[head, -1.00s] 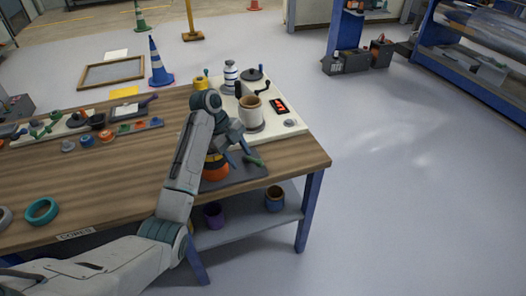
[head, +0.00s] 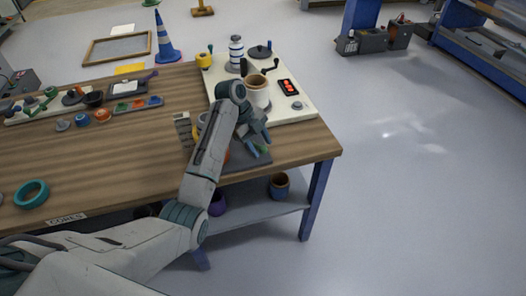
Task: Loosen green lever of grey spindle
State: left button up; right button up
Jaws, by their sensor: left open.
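My left gripper (head: 256,138) is open, with blue fingers pointing down over a dark grey base plate (head: 236,162) near the table's right front edge. A small green lever (head: 264,150) shows right beside the fingertips; whether they touch it I cannot tell. The grey spindle itself cannot be made out behind the arm. My right gripper is not in view.
A teal ring (head: 31,194) lies at the left. Cups stand on the lower shelf (head: 250,210). Bare wood lies left of my arm.

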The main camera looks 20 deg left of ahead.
pick_arm(q)
jog(key=shift+d+f, duration=0.25)
jog(key=shift+f, duration=0.2)
jog(key=shift+s+d+f, duration=0.1)
jog(key=shift+d+f, duration=0.05)
jog(key=shift+f, duration=0.35)
jog(key=shift+d+f, duration=0.1)
jog(key=shift+f, duration=0.05)
grip_shut()
jog(key=shift+w+d+n+p, duration=0.25)
jog(key=shift+n+p, duration=0.35)
jog(key=shift+p, duration=0.05)
jog(key=shift+w+t, duration=0.15)
jog(key=shift+t, duration=0.15)
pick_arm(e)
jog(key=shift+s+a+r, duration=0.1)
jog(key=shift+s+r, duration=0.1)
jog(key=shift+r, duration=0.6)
